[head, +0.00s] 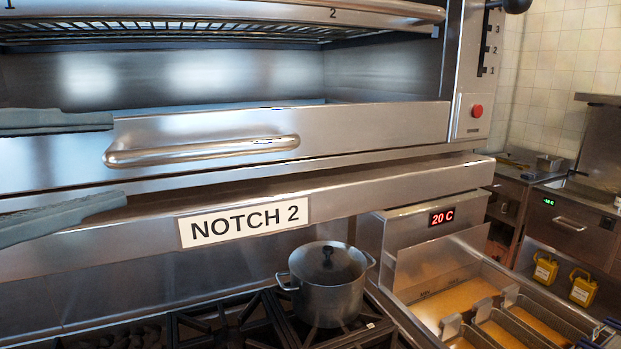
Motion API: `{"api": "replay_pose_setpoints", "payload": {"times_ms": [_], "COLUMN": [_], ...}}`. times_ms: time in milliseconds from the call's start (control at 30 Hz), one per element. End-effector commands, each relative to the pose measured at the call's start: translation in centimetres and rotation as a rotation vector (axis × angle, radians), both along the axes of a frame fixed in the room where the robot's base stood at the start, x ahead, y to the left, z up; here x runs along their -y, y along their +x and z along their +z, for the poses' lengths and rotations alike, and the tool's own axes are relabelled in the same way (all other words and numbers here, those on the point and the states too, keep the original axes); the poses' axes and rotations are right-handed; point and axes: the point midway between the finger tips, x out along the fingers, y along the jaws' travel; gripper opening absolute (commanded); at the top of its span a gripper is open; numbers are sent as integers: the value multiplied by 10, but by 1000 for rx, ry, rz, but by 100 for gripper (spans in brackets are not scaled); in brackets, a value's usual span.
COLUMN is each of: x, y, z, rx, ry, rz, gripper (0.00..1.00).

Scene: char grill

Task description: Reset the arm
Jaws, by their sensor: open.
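My gripper (120,160) comes in from the left edge in the head view. Its two long blue-grey fingers are spread wide, one above the other, and nothing shows between them. The fingertips are in front of the steel grill (380,128), near the left end of its round bar handle (200,151). I cannot tell whether they touch it. The rest of my arm is out of view.
A sign reading NOTCH 2 (244,222) is on the grill's lower ledge. A lidded pot (330,298) stands on the stove (225,325) below. A fryer (410,235) reading 20 C, with baskets, is at the right. Yellow bottles (583,290) stand beyond.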

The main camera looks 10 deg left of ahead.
Motion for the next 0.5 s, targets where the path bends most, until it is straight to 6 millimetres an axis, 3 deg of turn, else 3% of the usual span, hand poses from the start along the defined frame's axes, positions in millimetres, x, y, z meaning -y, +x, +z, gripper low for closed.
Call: {"api": "replay_pose_setpoints", "payload": {"times_ms": [167,300,500], "x": [23,56,107], "y": [31,63,79], "z": [13,33,56], "rx": [96,229,404], "ry": [-190,-481,-893], "rz": [3,-5,-69], "gripper": [52,52,52]}}
